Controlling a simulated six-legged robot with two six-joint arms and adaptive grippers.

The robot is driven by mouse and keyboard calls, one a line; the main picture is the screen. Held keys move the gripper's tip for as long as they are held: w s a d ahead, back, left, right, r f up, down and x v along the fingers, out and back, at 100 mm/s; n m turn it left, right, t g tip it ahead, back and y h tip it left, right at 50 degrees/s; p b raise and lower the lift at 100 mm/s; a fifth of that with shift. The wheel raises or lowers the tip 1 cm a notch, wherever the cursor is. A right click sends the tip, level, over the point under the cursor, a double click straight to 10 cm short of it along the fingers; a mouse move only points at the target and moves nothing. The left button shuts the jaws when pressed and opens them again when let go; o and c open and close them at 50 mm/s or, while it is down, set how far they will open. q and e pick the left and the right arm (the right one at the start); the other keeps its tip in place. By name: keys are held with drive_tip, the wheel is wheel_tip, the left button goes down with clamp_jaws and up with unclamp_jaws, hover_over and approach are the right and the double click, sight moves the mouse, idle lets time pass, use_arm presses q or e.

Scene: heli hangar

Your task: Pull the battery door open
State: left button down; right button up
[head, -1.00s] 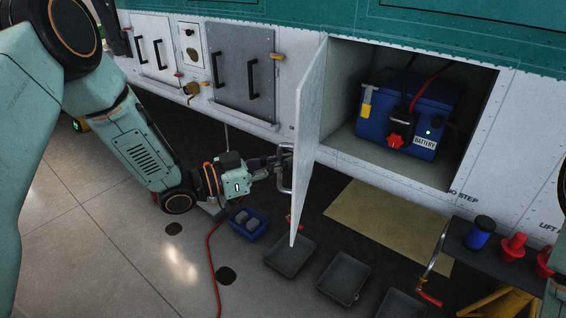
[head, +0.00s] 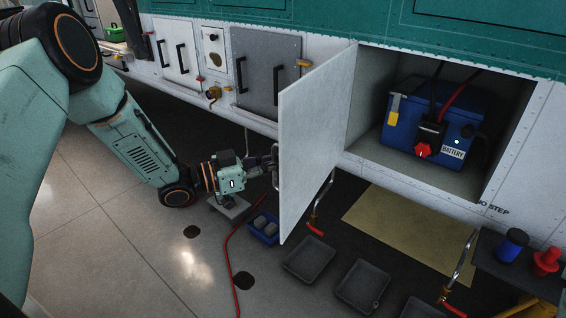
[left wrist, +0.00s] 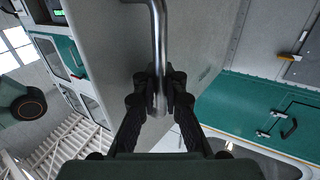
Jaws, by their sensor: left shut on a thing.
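The battery door (head: 318,135) is a pale grey panel, swung out from the helicopter's side on its hinge edge beside the opening. The blue battery (head: 428,128) sits inside the open compartment, with a red knob, dark and red cables and a BATTERY label. My left gripper (head: 268,163) is at the door's outer face, by its handle. In the left wrist view, my left gripper (left wrist: 160,92) is shut on the metal bar of the door handle (left wrist: 158,38). In the head view the door partly hides the handle and fingertips. My right gripper is not in view.
Grey trays (head: 310,259) and a blue bin (head: 263,227) lie on the floor below the door. A red hose (head: 233,250) runs across the floor. At right, a dark stand (head: 488,262) holds a blue can and red parts. Floor at left is clear.

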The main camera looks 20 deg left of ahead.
use_arm(q)
drive_tip(key=shift+s+f, duration=0.15)
drive_tip(key=shift+a+f, duration=0.15)
drive_tip(key=shift+a, duration=0.45)
drive_tip(key=c, duration=1.9)
unclamp_jaws()
drive_tip(key=shift+o, duration=0.6)
drive_tip(key=shift+d, duration=0.15)
drive_tip(key=shift+o, duration=0.3)
drive_tip(key=shift+s+d+r, duration=0.1)
drive_tip(key=shift+s+r, duration=0.1)
drive_tip(key=shift+r, duration=0.2)
drive_tip(key=shift+w, duration=0.25)
drive_tip(key=v, duration=1.2)
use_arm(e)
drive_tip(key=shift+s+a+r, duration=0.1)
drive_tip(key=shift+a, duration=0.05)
